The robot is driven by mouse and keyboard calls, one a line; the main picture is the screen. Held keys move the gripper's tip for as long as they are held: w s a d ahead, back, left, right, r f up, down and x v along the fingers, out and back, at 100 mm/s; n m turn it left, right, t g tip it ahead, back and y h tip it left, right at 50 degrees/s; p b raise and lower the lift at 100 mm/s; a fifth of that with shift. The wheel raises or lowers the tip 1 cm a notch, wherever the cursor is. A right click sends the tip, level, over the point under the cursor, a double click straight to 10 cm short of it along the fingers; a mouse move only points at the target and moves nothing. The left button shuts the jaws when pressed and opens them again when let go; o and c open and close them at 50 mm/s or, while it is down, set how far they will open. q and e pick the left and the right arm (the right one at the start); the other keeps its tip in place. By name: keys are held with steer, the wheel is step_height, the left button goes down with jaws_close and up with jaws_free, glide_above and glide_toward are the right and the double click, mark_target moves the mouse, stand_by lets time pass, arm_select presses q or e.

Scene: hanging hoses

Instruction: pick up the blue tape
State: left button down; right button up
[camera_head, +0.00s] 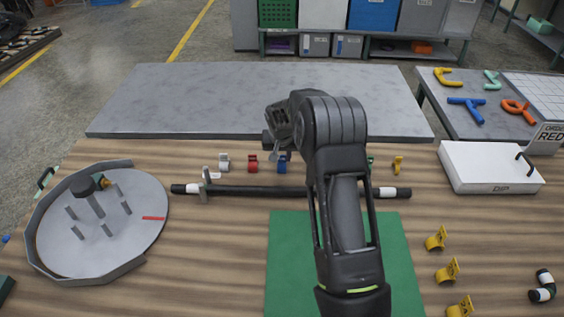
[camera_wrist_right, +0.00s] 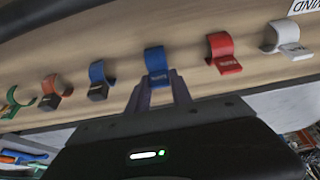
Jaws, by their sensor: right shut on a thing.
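The blue tape (camera_head: 283,163) is a small curled piece in a row of coloured pieces at the back of the wooden table. In the right wrist view the blue tape (camera_wrist_right: 156,62) sits right at the fingertips. My right gripper (camera_head: 276,153) reaches down to it from above, and its fingers (camera_wrist_right: 161,84) are shut on its lower tab. The tape still appears in line with the row. A second blue piece (camera_wrist_right: 98,75) stands beside it in the wrist view; my arm hides it in the head view. My left gripper is not in view.
White (camera_head: 224,162) and red (camera_head: 253,163) pieces stand close to the left. A black hose (camera_head: 250,191) lies in front, above a green mat (camera_head: 285,250). A round grey tray (camera_head: 130,245) with pegs is at left, a white DIP box (camera_head: 485,165) at right.

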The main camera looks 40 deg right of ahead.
jaws_close()
step_height(320, 180, up, 10)
steer(key=p, duration=0.4)
steer(key=shift+p, duration=0.4)
steer(key=shift+o, duration=1.6)
jaws_free()
jaws_close()
